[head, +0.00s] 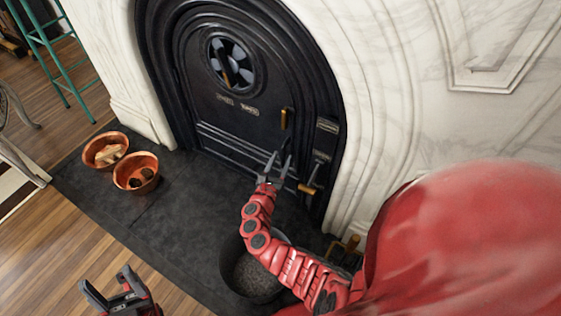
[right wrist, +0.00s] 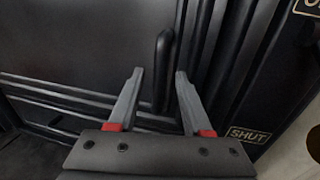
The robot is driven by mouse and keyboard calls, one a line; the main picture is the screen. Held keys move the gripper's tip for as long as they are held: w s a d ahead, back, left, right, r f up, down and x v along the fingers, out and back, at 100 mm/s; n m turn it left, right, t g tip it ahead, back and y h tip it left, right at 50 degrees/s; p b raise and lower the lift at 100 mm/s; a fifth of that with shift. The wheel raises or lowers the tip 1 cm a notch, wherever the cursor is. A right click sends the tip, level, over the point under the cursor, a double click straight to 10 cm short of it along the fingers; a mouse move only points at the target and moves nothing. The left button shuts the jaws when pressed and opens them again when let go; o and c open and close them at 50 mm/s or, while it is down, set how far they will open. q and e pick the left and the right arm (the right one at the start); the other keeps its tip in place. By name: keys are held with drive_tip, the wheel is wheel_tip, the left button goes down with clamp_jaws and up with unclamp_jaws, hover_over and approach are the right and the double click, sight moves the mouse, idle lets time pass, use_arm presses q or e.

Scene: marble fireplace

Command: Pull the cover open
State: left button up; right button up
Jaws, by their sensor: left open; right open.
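The cover (head: 210,110) is a black arched metal door in the fireplace, and it looks closed. It has a round vent (head: 231,62) near its top and a small upright brass-coloured handle (head: 284,119) near its right edge. My right gripper (head: 277,163) is open in front of the lower right part of the door, below that handle. In the right wrist view an upright dark handle (right wrist: 163,65) shows between the open fingertips; I cannot tell how close they are to it in depth. My left gripper (head: 110,286) is open and empty at the bottom left, away from the door.
Two copper bowls (head: 107,150) (head: 136,172) stand on the dark hearth. A dark pot (head: 245,275) stands beneath my right arm. A brass-handled latch (head: 310,188) sits on the frame right of the door; a "SHUT" label (right wrist: 249,135) shows. A teal stool (head: 55,50) stands at upper left.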

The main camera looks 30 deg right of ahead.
drive_tip(key=shift+w+d, duration=0.3)
drive_tip(key=shift+w, duration=0.1)
drive_tip(key=shift+s, duration=0.15)
clamp_jaws()
idle(1.0)
